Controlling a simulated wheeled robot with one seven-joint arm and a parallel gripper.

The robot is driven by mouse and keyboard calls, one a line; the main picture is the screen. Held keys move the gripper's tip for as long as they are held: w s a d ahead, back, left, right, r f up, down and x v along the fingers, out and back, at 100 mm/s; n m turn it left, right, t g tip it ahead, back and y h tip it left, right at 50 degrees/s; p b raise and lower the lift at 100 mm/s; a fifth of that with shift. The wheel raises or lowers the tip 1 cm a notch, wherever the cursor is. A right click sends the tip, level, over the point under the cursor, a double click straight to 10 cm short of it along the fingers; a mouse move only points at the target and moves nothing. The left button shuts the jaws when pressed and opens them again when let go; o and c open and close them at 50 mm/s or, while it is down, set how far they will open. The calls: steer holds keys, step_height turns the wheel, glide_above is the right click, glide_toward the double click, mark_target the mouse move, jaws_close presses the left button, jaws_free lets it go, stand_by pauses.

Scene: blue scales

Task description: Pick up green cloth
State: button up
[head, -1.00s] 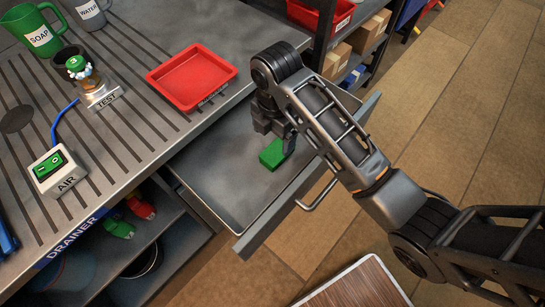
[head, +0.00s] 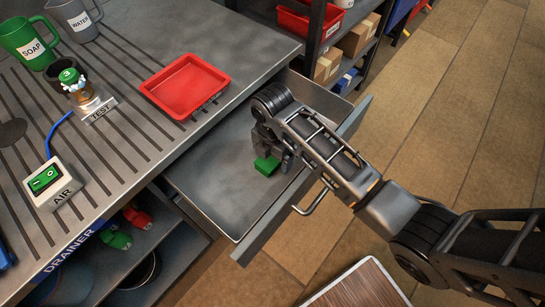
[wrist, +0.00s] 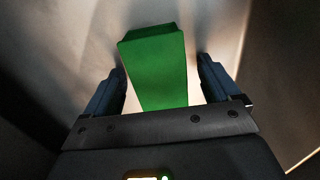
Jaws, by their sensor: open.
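The green cloth (head: 266,166) is a small folded green block lying in the open drawer (head: 215,190). My gripper (head: 272,157) is down in the drawer at the cloth and hides part of it in the head view. In the wrist view the cloth (wrist: 157,68) lies between the two fingers of my gripper (wrist: 162,85). The fingers are open, with a gap on each side of the cloth.
The drawer's front wall and handle (head: 312,203) are near my arm. The drainer worktop (head: 130,150) above holds a red tray (head: 186,86), a green soap jug (head: 27,43) and an AIR switch box (head: 52,182). The rest of the drawer floor looks clear.

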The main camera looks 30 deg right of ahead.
steer(key=c, duration=1)
steer(key=shift+c, duration=0.3)
steer(key=shift+r, duration=0.15)
